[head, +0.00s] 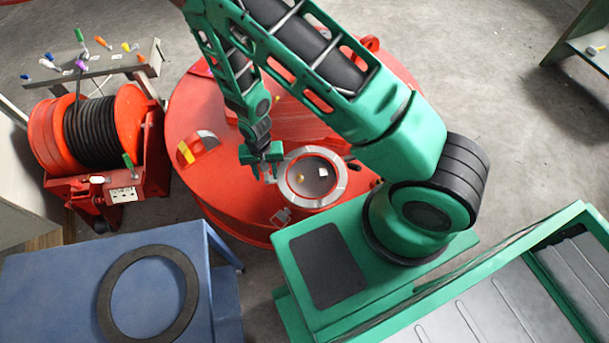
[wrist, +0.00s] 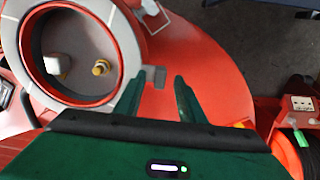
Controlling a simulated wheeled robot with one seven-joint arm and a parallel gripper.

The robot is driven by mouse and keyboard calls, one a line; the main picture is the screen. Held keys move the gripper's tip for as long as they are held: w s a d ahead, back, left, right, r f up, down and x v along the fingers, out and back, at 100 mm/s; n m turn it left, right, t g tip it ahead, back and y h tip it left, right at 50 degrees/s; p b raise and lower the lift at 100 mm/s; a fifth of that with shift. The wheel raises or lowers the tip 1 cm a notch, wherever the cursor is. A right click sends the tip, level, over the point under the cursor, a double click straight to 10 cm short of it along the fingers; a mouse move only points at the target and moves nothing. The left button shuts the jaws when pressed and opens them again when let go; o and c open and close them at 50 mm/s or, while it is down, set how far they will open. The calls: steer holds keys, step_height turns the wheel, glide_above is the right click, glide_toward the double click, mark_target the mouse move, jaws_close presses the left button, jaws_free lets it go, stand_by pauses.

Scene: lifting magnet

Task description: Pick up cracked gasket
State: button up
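A light grey flat ring (head: 334,193) with thin lines across it, which looks like the cracked gasket, lies around a round red-rimmed opening on the red magnet (head: 230,195). The ring fills the upper left of the wrist view (wrist: 128,52), partly cut off. A small darker grey tab (wrist: 156,77) sticks out from its edge. My gripper (head: 265,176) is over the magnet at the ring's left side. In the wrist view my gripper (wrist: 158,80) is open, with the tab at the gap between the fingertips. I cannot tell whether the fingers touch it.
A black ring (head: 107,285) lies on a blue table (head: 50,275) at front left. A red cable reel (head: 50,135) stands left of the magnet. Inside the opening are a yellow fitting (wrist: 101,67) and a white block (wrist: 60,64). Bare floor (head: 500,120) lies to the right.

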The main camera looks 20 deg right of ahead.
steer(key=shift+f, duration=0.25)
steer(key=shift+c, duration=0.6)
jaws_close()
steer(key=shift+r, duration=0.1)
